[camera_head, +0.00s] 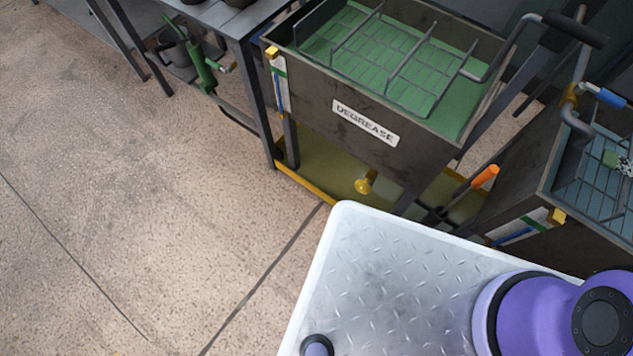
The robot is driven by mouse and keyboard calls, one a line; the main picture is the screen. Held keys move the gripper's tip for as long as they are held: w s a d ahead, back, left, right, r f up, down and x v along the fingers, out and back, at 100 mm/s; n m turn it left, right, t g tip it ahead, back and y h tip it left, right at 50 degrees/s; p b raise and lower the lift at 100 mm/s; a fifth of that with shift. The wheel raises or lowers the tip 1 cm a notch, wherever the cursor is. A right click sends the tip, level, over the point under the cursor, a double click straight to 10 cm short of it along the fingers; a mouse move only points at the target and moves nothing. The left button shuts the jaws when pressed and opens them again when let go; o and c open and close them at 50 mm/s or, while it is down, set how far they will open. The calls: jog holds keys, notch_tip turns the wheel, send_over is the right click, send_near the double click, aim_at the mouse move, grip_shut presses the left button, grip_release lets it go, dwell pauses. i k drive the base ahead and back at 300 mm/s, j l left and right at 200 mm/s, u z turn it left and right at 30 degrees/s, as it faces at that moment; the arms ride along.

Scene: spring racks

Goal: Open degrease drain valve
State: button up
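The degrease tank (335,85) is a dark grey metal tub with a white label reading DEGREASE (365,122) on its front. It holds green liquid with a wire rack (405,62) in it. Below the tank, a yellow valve part (366,183) shows above a yellow-edged tray (310,187). It looks like the drain valve's handle; whether it is open or shut cannot be told. My gripper is not in view. Only purple parts of my arm show at the lower right.
A second tank (540,205) with blue liquid stands at the right, an orange-handled tool (484,178) beside it. A metal bench (215,15) stands at the upper left, with a green pump-like item (203,68) below. The floor (130,200) at left is clear.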

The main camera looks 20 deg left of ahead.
aim_at(363, 187)
jog(key=j+u, duration=0.5)
jog(key=i+j, duration=0.15)
jog(key=j, duration=0.2)
jog(key=i+j, duration=0.15)
jog(key=j, duration=0.25)
jog(key=i+j, duration=0.15)
jog(key=j, duration=0.2)
jog(key=i+j, duration=0.15)
jog(key=j, duration=0.25)
